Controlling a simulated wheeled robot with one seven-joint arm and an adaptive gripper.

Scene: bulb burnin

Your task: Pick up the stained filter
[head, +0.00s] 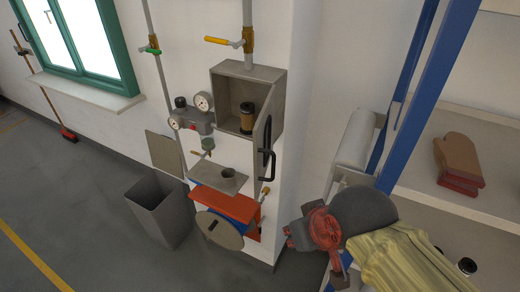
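A dark brown filter cartridge with gold-coloured ends (247,117) stands upright inside the grey wall box (230,97). It is the filter that looks stained, though it is too small to make out marks. The box door (262,150) with its black handle hangs open to the right, beside the filter. My gripper (313,260), red and dark grey, is at the lower right, below and right of the box and well apart from the filter. Its fingers look spread, with nothing visible between them.
Gauges (203,101) and a valve sit left of the box. A blue-framed shelf (432,85) stands right, holding brown-red gloves (457,162) and a dark cylinder (467,266).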

